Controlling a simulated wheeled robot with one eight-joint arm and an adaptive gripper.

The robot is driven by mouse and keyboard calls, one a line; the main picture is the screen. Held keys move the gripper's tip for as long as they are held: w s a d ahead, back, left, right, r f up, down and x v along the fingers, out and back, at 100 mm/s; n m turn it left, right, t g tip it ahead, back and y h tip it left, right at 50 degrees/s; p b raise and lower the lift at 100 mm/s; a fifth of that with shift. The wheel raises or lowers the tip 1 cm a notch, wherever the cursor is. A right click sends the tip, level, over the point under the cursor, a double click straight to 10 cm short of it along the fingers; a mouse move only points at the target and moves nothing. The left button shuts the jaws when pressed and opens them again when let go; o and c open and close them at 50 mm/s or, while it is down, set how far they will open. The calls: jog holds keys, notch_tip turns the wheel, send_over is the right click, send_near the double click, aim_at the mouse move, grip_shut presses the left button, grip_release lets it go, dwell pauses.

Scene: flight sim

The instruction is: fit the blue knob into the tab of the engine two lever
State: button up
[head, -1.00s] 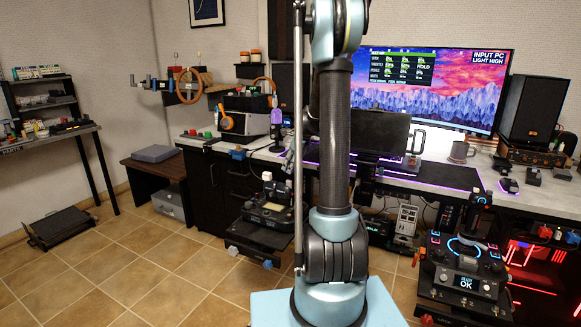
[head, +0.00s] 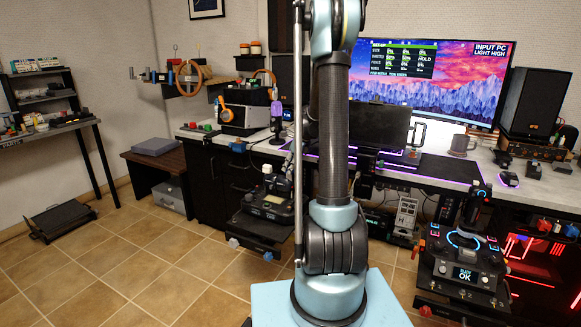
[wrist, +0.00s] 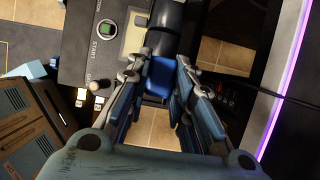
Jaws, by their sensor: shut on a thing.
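The blue knob (wrist: 160,76) shows in the wrist view between the fingertips of my gripper (wrist: 161,84), which is shut on it. A dark cylindrical part lies just beyond the knob in the picture; I cannot tell whether they touch. The black panel (wrist: 80,38), marked START, lies to the left of the fingers, with a small pale knob (wrist: 93,87) on it. I cannot clearly make out the engine two lever or its tab. In the head view my arm hides my gripper and the held knob.
The head view shows a black control unit (head: 268,203) on a low mount left of my arm. Another control unit (head: 462,262) stands at the right. The desk (head: 455,171) carries a monitor (head: 445,75). Tiled floor (head: 150,262) is open at the left.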

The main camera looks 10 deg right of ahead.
jog(key=shift+f, duration=1.05)
jog(key=shift+f, duration=0.1)
jog(key=o, duration=1)
jog(key=v, duration=1.2)
